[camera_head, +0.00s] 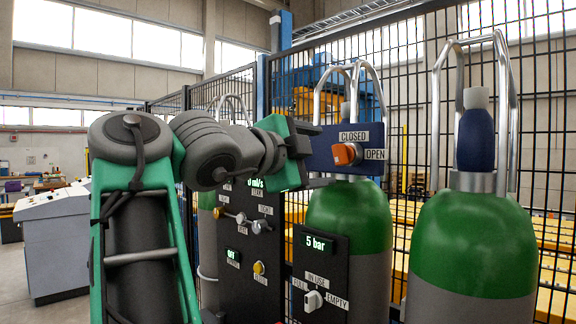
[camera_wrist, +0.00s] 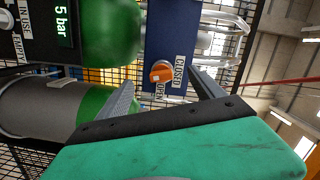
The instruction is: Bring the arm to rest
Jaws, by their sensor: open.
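My gripper (camera_head: 316,156) is open and empty at the end of my bent arm, just left of a blue valve panel (camera_head: 376,137). The panel carries an orange knob (camera_head: 347,154) with CLOSED above and OPEN to its right. In the wrist view, the two grey fingers of my gripper (camera_wrist: 164,93) stand apart, and the orange knob (camera_wrist: 161,72) shows beyond them, in the gap. The fingers do not visibly touch the knob. I cannot tell which label the knob points to.
Two green-topped gas cylinders (camera_head: 349,222) (camera_head: 470,245) stand at the right before a black mesh fence (camera_head: 410,110). A dark panel (camera_head: 320,270) reads 5 bar, with a white IN USE/EMPTY knob (camera_head: 313,300). A grey console (camera_head: 52,240) stands at the left.

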